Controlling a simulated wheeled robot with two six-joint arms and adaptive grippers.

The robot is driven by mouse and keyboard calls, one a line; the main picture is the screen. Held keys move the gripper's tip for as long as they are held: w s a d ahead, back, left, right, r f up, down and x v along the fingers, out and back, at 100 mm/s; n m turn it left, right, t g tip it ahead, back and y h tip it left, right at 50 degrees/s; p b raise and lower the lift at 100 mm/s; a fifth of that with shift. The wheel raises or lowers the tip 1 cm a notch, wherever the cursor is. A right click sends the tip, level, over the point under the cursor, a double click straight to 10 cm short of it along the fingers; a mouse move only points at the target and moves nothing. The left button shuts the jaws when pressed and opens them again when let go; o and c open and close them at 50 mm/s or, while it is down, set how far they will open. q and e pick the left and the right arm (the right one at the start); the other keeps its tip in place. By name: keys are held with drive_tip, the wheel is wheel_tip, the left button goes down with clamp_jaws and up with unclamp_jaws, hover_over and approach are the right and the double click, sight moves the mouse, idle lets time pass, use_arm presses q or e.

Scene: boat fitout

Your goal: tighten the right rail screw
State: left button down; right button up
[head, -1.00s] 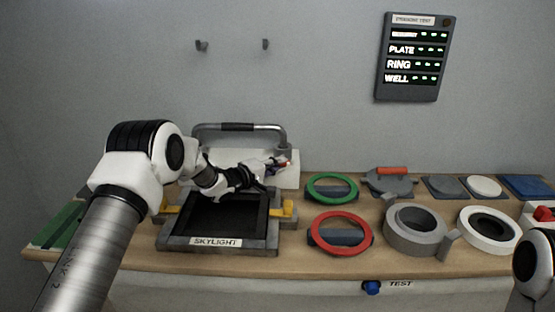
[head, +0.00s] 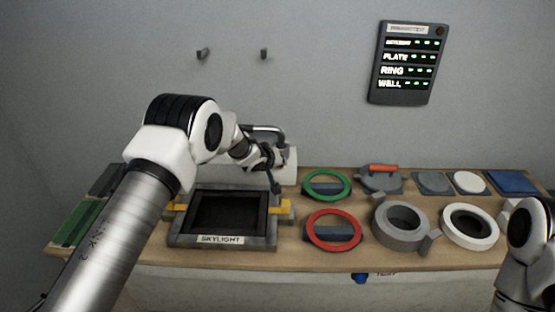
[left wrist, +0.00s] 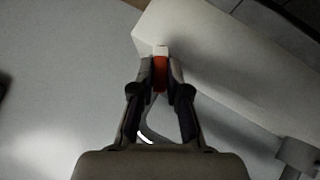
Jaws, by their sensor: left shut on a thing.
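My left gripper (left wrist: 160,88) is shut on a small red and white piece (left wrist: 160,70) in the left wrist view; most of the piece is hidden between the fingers. In the head view the left gripper (head: 270,160) is behind the skylight frame, in front of a white block (head: 291,168). A grey metal rail (head: 275,132) shows behind the wrist, its left part hidden by my arm. I cannot make out the right rail screw in either view. My right gripper is out of view; only part of that arm shows at the right edge.
The skylight frame (head: 222,240) with yellow latches lies in front. To its right are a green ring (head: 308,193), a red ring (head: 310,235), a grey ring (head: 380,224) and a white ring (head: 450,228). A status board (head: 409,62) hangs on the wall.

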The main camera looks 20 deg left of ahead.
use_arm(q)
drive_tip(key=shift+w+d+f+m+g+y+b, duration=0.1)
drive_tip(key=shift+d+f+m+g+y+b, duration=0.2)
drive_tip(key=shift+m+y+b, duration=2.25)
drive_tip(key=shift+w+d+f+m+g+y+b, duration=0.2)
drive_tip(key=shift+m+y+b, duration=0.8)
drive_tip(key=shift+y+b, duration=3)
drive_tip(key=shift+d+f+m+g+y+b, duration=0.1)
drive_tip(key=shift+d+m+g+y+b, duration=0.3)
drive_tip(key=shift+m+y+b, duration=2.85)
drive_tip(key=n+h+b, duration=0.2)
drive_tip(key=shift+d+n+h+b, duration=0.1)
drive_tip(key=shift+n+h+b, duration=0.2)
drive_tip(key=shift+n+b, duration=0.1)
drive_tip(key=c, duration=1.2)
unclamp_jaws()
drive_tip(key=shift+o, duration=0.2)
